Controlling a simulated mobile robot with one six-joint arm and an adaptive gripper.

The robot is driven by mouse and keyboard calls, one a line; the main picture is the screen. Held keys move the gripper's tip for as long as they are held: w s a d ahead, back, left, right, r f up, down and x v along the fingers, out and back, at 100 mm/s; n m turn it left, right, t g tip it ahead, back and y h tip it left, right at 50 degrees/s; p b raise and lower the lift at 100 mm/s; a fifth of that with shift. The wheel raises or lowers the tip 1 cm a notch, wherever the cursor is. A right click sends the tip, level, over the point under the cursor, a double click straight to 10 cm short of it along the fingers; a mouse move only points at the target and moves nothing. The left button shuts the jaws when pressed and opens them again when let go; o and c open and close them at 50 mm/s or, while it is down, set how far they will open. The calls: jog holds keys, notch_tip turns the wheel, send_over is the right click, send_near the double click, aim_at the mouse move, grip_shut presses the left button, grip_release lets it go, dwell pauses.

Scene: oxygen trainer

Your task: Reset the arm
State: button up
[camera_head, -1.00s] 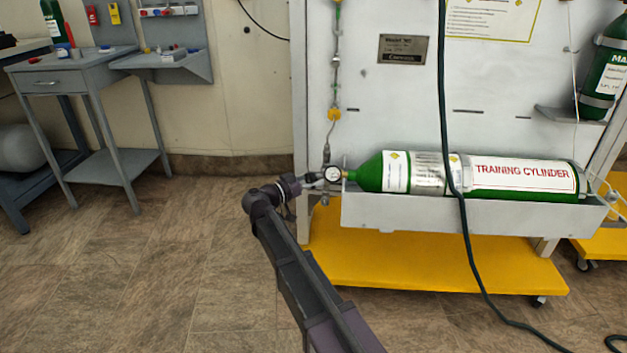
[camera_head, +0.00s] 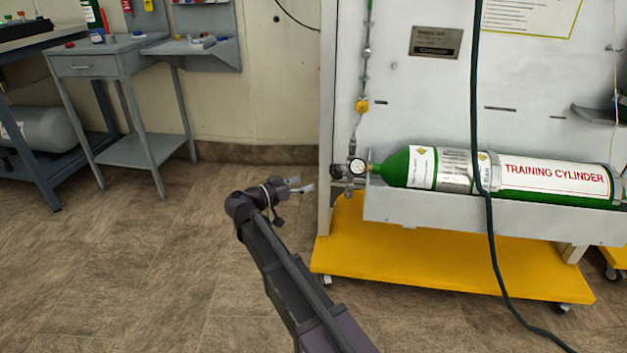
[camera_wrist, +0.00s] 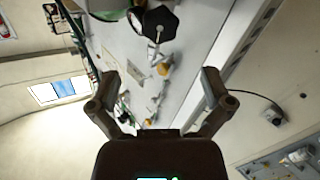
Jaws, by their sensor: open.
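My gripper (camera_head: 303,187) is at the end of my dark arm, to the left of the trainer panel and apart from it. In the wrist view my gripper (camera_wrist: 158,92) is open, with its two fingers spread and nothing between them. Behind the fingers, the wrist view shows the panel with its fittings and a black knob (camera_wrist: 160,22). In the head view the green training cylinder (camera_head: 398,168) lies on its side in a grey tray (camera_head: 440,211). A round gauge (camera_head: 357,166) sits at its left end.
A yellow wheeled base (camera_head: 450,265) stands under the panel. A dark green hose (camera_head: 480,120) hangs across the cylinder to the floor. A grey side table (camera_head: 110,65) with small items stands at the left. Floor between the table and panel is clear.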

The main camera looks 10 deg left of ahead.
jog(key=shift+s+a, duration=0.2)
jog(key=shift+a, duration=0.05)
jog(key=s+d+f+n+g+y, duration=0.2)
jog(key=d+f+g, duration=0.3)
jog(key=d, duration=0.6)
jog(key=s+d+f+n+g+y, duration=0.1)
jog(key=d+f+g+y, duration=0.1)
jog(key=d+f, duration=0.6)
jog(key=s+d+f+n+g+y, duration=0.45)
jog(key=s+d+y, duration=0.55)
jog(key=s+d, duration=0.3)
notch_tip(320, 180, up, 55)
jog(key=s+p, duration=0.2)
jog(key=p, duration=5.3)
jog(key=shift+f+p, duration=0.2)
jog(key=shift+p, duration=0.15)
